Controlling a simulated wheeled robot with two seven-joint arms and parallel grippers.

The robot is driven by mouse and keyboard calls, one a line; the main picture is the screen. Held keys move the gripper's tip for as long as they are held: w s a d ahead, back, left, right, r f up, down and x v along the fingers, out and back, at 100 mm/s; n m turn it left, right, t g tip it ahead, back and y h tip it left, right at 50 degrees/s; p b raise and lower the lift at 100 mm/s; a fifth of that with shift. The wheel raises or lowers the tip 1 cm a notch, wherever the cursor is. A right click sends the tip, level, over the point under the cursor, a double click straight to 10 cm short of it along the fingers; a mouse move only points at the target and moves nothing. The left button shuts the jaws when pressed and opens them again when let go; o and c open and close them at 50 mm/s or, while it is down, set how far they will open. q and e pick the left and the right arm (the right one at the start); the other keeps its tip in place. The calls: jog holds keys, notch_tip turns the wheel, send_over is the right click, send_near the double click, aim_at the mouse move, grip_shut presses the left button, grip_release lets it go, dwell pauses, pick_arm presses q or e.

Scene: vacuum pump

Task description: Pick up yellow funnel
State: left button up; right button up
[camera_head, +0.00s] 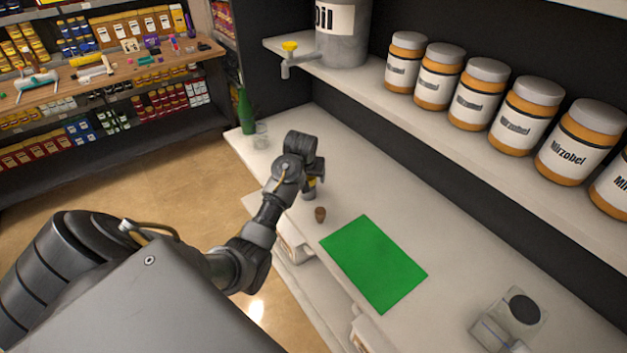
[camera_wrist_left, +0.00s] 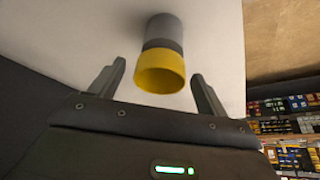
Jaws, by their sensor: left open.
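The yellow funnel, a yellow cup-like end on a grey round body, shows in the left wrist view (camera_wrist_left: 160,72) between my left gripper's fingers (camera_wrist_left: 157,70). The fingers are open, one on each side, with gaps between them and the yellow part. In the head view the funnel (camera_head: 309,192) stands on the white counter, its yellow part mostly hidden by my left gripper (camera_head: 313,176). My left arm reaches in from the lower left. My right gripper is not in view.
A small brown piece (camera_head: 320,214) and a green mat (camera_head: 373,262) lie nearby. A green bottle (camera_head: 245,112) and a clear glass (camera_head: 261,136) stand behind.

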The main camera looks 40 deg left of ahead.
pick_arm(q)
jog(key=shift+w+f, duration=0.35)
jog(key=shift+f, duration=0.1)
jog(key=shift+s+r, duration=0.15)
jog(key=shift+s, duration=0.1)
jog(key=shift+c, duration=0.2)
jog(key=shift+s+a, duration=0.1)
jog(key=shift+c, duration=1)
jog(key=c, duration=0.8)
